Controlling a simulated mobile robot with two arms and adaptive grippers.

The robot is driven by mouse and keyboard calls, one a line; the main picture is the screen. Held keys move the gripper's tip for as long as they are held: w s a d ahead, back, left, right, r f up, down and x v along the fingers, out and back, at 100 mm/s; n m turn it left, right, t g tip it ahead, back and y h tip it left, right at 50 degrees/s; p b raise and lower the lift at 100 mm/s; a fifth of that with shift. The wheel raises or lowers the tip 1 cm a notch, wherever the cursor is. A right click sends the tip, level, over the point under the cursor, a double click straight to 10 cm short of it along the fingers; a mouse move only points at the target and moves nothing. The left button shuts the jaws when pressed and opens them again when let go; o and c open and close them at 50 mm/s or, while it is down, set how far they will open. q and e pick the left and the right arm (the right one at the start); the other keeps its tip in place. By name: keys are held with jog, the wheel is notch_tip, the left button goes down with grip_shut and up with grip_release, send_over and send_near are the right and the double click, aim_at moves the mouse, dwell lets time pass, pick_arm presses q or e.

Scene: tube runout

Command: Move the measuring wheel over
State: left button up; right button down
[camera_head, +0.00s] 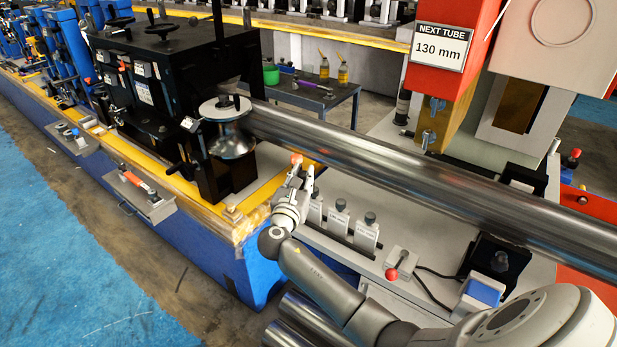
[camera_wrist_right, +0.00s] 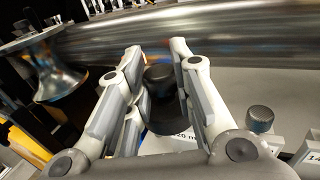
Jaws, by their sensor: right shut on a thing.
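My right gripper (camera_head: 303,178) is beside the large steel tube (camera_head: 400,175), at the left end of a row of labelled blocks. In the right wrist view its fingers (camera_wrist_right: 160,95) stand either side of a dark round knob (camera_wrist_right: 158,74) and close on it. A white block with a partly hidden label (camera_wrist_right: 172,143) shows below the knob. I cannot pick out a measuring wheel for certain; the held part may belong to it. A flared steel roller (camera_head: 232,145) stands left of the gripper and also shows in the wrist view (camera_wrist_right: 55,68). My left gripper is out of view.
Labelled blocks with dark knobs (camera_head: 366,232) stand right of the gripper. A black roller stand (camera_head: 222,172) is left. A red housing marked "NEXT TUBE 130 mm" (camera_head: 440,47) hangs above the tube.

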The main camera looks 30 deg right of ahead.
jog(key=shift+w+a, duration=0.1)
jog(key=shift+a, duration=0.1)
dwell(0.4)
jog(key=c, duration=1.2)
grip_release()
jog(key=shift+c, duration=0.2)
jog(key=v, duration=1.2)
jog(key=shift+w, duration=0.15)
jog(key=shift+a+f, duration=0.1)
jog(key=shift+a, duration=0.05)
